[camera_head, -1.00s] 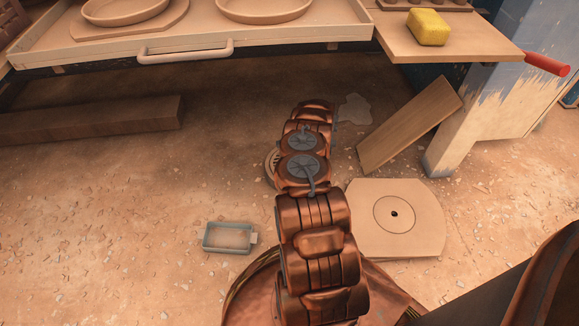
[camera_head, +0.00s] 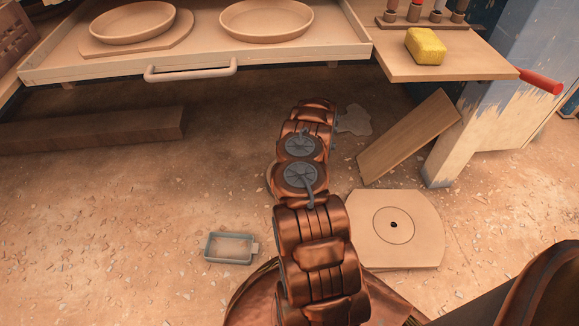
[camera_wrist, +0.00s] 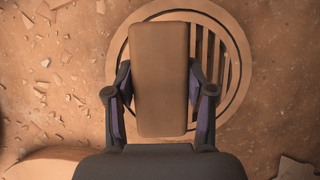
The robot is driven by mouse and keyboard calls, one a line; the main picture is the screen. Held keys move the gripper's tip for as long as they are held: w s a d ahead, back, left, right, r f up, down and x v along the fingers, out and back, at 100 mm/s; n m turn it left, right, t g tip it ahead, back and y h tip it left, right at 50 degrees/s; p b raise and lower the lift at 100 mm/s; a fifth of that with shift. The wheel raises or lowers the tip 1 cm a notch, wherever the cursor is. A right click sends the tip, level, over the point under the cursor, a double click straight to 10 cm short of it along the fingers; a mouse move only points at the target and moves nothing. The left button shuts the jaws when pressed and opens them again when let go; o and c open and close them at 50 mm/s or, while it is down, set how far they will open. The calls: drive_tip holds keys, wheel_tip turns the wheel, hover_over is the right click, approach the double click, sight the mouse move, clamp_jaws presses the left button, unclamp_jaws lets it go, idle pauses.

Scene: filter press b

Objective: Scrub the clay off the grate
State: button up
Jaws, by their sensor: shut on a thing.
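The round grate (camera_wrist: 236,62) lies on the floor in the wrist view, a pale ring with dark slots showing at its right. My gripper (camera_wrist: 158,92) is shut on a brown rectangular block (camera_wrist: 160,50), which looks like the back of a scrubbing brush. The block is over the grate and hides its middle and left. I cannot tell whether its underside touches the grate. No clay can be made out on the visible part.
A shelf with two round dishes (camera_head: 265,20) and a side board with a yellow sponge (camera_head: 425,46) overhang the floor. A leaning plank (camera_head: 408,138), a square plate with a hole (camera_head: 395,245) and a small tray (camera_head: 206,247) surround my arm. Chips litter the floor.

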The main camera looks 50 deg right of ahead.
drive_tip(key=shift+r, duration=0.1)
drive_tip(key=shift+s+r+p, duration=0.1)
drive_tip(key=shift+r+p, duration=0.7)
drive_tip(key=shift+r, duration=0.6)
